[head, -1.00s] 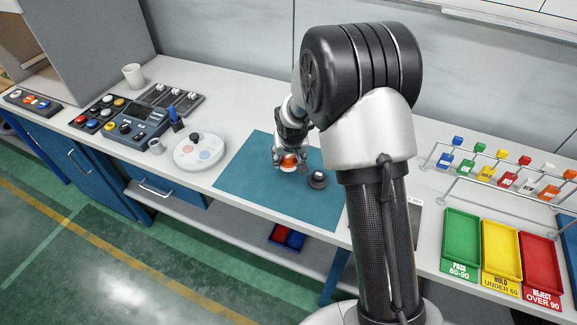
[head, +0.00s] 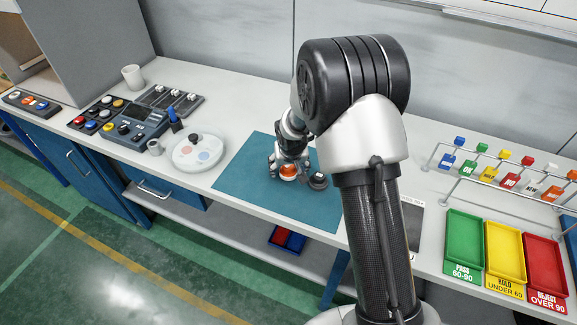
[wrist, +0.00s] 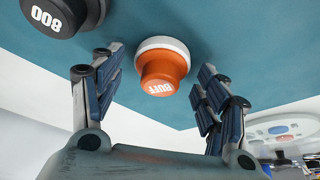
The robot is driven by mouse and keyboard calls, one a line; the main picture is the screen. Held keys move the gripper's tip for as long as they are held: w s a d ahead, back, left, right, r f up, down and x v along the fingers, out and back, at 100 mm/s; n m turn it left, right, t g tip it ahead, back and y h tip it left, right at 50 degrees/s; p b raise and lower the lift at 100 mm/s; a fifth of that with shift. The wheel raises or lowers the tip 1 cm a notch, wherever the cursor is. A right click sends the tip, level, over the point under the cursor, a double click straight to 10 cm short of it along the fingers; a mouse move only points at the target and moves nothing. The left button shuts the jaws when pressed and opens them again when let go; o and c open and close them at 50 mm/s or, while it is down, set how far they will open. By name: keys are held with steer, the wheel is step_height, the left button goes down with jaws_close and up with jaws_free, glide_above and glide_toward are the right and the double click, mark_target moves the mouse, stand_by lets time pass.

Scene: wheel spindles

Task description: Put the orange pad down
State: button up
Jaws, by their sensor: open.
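The orange pad (wrist: 162,74) has a white base ring and the word BUFF on its top. It rests on the teal mat (wrist: 235,50). In the wrist view it sits between the spread fingers of my gripper (wrist: 155,88), with a gap on each side. In the head view the orange pad (head: 288,171) shows at my gripper (head: 287,172), near the middle of the mat (head: 240,178). My gripper is open and holds nothing.
A dark round piece marked 800 (wrist: 55,14) stands close beside the pad, and it also shows in the head view (head: 318,181). A white round plate (head: 197,153) lies left of the mat. Coloured trays (head: 505,252) and a rail of tagged pieces (head: 510,175) are at the right.

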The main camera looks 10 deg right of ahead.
steer(key=shift+r+p, duration=0.3)
steer(key=s+d+f+p+v, duration=0.1)
steer(key=s+p+v, duration=0.15)
steer(key=v, duration=1.95)
steer(key=s+r, duration=0.4)
steer(key=s, duration=0.8)
steer(key=s+r+n, duration=0.1)
steer(key=s+r, duration=0.3)
steer(key=s, duration=0.9)
steer(key=shift+r, duration=0.4)
steer(key=shift+s+a, duration=0.1)
steer(key=shift+a, duration=0.05)
steer(key=shift+f, duration=0.15)
